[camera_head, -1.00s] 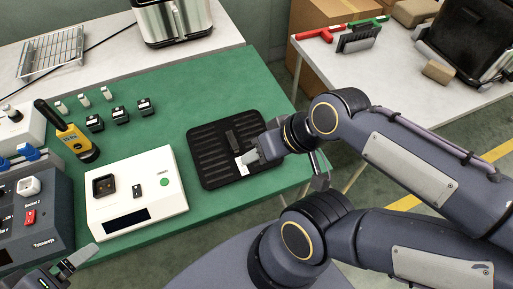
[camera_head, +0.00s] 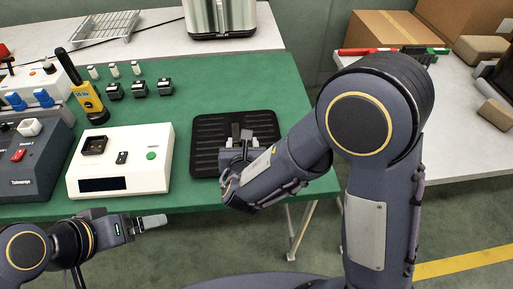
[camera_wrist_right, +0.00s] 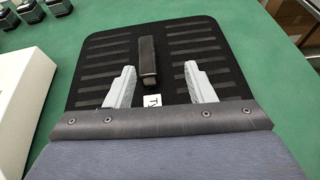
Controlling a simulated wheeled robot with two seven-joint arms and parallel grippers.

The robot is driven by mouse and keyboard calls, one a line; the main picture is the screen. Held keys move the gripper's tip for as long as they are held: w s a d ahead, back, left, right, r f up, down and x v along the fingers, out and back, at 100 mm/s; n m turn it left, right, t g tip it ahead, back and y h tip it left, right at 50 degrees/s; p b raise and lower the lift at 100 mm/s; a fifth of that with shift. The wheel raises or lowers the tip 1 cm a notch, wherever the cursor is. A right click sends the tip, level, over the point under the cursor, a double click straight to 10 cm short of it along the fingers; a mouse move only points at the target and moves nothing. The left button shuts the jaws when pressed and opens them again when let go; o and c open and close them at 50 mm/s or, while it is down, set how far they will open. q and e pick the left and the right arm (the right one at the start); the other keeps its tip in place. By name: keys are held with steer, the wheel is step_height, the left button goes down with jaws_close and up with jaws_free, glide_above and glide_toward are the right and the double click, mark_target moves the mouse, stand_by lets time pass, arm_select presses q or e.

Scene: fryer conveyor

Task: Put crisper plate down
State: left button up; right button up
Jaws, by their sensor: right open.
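The crisper plate (camera_head: 205,130) is a black ribbed plate with rounded corners. It lies flat on the green mat in the head view, right of the white box. In the right wrist view the plate (camera_wrist_right: 110,45) fills the upper middle, with a dark raised handle (camera_wrist_right: 148,60) standing on it. My right gripper (camera_head: 240,132) is over the plate; its two grey fingers are spread on either side of the handle, apart from it, in the right wrist view (camera_wrist_right: 160,82). My left gripper (camera_head: 152,222) hangs in front of the mat's front edge, away from the plate; its jaw gap is not clear.
The white box (camera_head: 120,165) with a green button stands left of the plate. A steel appliance (camera_head: 220,18) stands behind. The mat between is clear.

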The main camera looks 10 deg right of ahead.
mark_target(236, 135)
steer(key=shift+a+f+n, duration=0.35)
steer(key=shift+a+n, duration=0.05)
steer(key=shift+a, duration=0.1)
steer(key=shift+w+f, duration=0.1)
steer(key=shift+w, duration=0.2)
steer(key=x, duration=0.4)
steer(key=p+x, duration=0.1)
steer(key=x, duration=0.2)
steer(key=shift+w+a, duration=0.1)
steer(key=shift+a, duration=0.3)
steer(key=shift+c, duration=0.4)
jaws_close()
